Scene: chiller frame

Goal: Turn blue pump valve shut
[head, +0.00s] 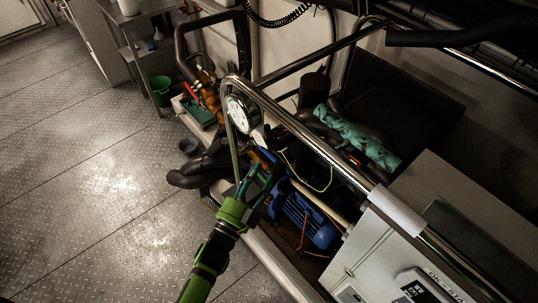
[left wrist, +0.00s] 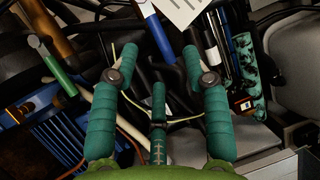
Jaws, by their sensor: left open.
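My left gripper (head: 262,172) reaches into the chiller frame from the lower left, beside the blue pump motor (head: 308,218). In the left wrist view its teal fingers (left wrist: 159,52) are spread open, with nothing held between them. A blue lever-like handle (left wrist: 159,36) lies beyond and between the fingertips, apparently the pump valve's handle. A small blue part (head: 268,155) shows just past the fingers in the head view. I cannot tell whether any finger touches the handle. The blue pump motor (left wrist: 38,140) also shows at left in the wrist view. My right gripper is not in view.
Dark pipes (head: 208,168) lie left of the gripper. A green-handled lever (left wrist: 60,68) and a white tag (left wrist: 180,12) are close by. The floor at left is clear.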

